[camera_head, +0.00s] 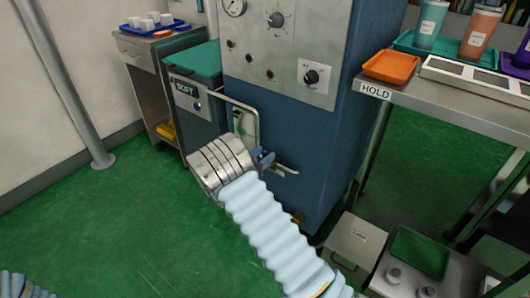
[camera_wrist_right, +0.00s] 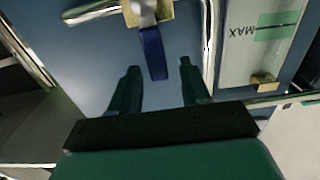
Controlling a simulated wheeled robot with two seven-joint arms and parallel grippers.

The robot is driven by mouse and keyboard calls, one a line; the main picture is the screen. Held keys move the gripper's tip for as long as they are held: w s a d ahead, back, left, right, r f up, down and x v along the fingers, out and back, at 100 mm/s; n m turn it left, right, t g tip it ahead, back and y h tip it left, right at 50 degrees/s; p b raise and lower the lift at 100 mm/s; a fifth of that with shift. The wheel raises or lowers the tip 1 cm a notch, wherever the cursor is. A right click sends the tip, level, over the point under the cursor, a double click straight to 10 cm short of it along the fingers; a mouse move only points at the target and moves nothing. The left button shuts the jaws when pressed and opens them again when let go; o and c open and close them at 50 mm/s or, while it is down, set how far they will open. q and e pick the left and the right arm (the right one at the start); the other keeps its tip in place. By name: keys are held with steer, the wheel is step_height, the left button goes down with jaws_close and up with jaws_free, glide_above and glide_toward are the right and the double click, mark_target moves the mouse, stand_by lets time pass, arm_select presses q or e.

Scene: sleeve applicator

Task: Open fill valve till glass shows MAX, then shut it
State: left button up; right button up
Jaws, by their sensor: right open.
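The fill valve shows in the right wrist view as a brass-coloured body (camera_wrist_right: 160,10) with a flat blue lever (camera_wrist_right: 152,52). My right gripper (camera_wrist_right: 160,66) is open, its two dark fingers on either side of the lever's free end; contact cannot be told. The sight glass (camera_wrist_right: 238,62) stands to the right in that view, with an upside-down MAX mark and a green band. The liquid level is not clear. In the head view the glass (camera_head: 239,122) is small behind a metal rail, and my right wrist hides most of the gripper. My left gripper is out of view.
The blue machine (camera_head: 335,150) carries a panel with a gauge (camera_head: 233,6) and knobs. A SOFT-labelled bin (camera_head: 188,105) stands left of it. The HOLD shelf (camera_head: 440,106) with cups and trays is at right. Boxes stand low at right. Green floor at left is clear.

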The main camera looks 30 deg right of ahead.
steer(key=shift+x, duration=0.85)
jaws_close()
